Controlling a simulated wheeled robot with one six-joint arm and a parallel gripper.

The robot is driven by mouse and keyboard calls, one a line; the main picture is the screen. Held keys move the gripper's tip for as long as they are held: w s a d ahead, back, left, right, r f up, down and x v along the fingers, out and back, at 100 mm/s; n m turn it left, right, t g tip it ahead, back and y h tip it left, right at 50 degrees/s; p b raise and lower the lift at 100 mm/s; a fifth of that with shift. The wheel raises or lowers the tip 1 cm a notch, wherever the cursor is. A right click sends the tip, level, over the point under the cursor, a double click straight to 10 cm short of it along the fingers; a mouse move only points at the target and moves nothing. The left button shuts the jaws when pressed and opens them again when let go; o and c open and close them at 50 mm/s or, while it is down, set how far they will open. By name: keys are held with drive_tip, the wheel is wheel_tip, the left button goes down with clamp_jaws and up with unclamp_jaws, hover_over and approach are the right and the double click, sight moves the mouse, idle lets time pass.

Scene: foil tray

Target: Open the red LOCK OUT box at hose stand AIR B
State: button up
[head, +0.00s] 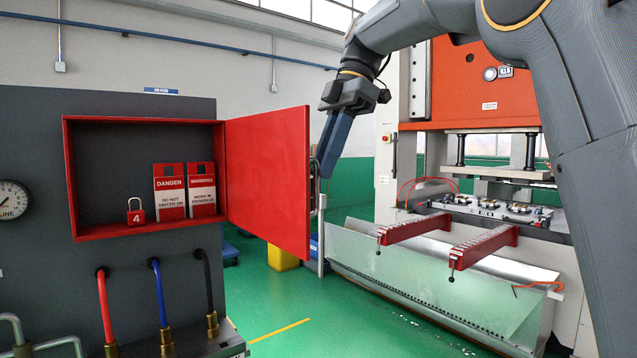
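The red lockout box (68,180) on the dark panel stands open, its inside facing me. Its red door (268,180) is swung out to the right, with a metal handle (317,200) along the free edge, on the far side. Inside are a red padlock marked 4 (136,212), a DANGER tag (169,191) and a second red and white tag (202,189). My gripper (325,168) points down at the door's free edge, its blue fingertips overlapping the top of the handle. The fingers look close together, but whether they grip the handle is hidden.
Red, blue and black hoses (158,290) hang below the box, and a gauge (10,200) is at the left. A press (480,90) with red arms (415,226) and a metal trough (440,290) stands at the right.

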drive_tip(key=v, duration=0.3)
drive_tip(key=shift+r, duration=0.1)
idle(0.4)
